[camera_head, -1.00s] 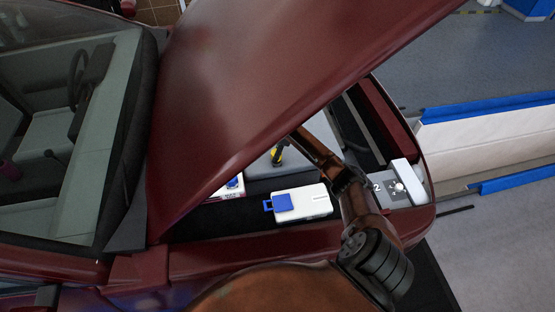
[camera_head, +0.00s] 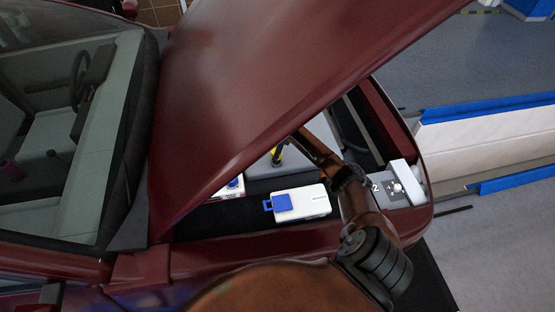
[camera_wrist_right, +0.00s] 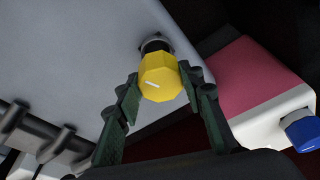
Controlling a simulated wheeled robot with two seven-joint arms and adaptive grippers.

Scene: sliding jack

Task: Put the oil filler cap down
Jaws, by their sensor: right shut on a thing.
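The yellow, faceted oil filler cap (camera_wrist_right: 160,77) shows in the wrist view, with a pale mark on its face. Behind it are a black neck and a dark ring (camera_wrist_right: 155,43) on the grey engine cover (camera_wrist_right: 80,60). I cannot tell whether the cap is seated or apart from the ring. My right gripper (camera_wrist_right: 160,85) has its fingers on both sides of the cap and is shut on it. My left gripper is not in view.
The raised dark red hood (camera_head: 260,90) hangs over the engine bay. A white reservoir with a blue cap (camera_head: 305,203) lies nearer the front, and a red-and-white box (camera_wrist_right: 262,80) sits beside the cover. A grey unit (camera_head: 405,180) stands at the right.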

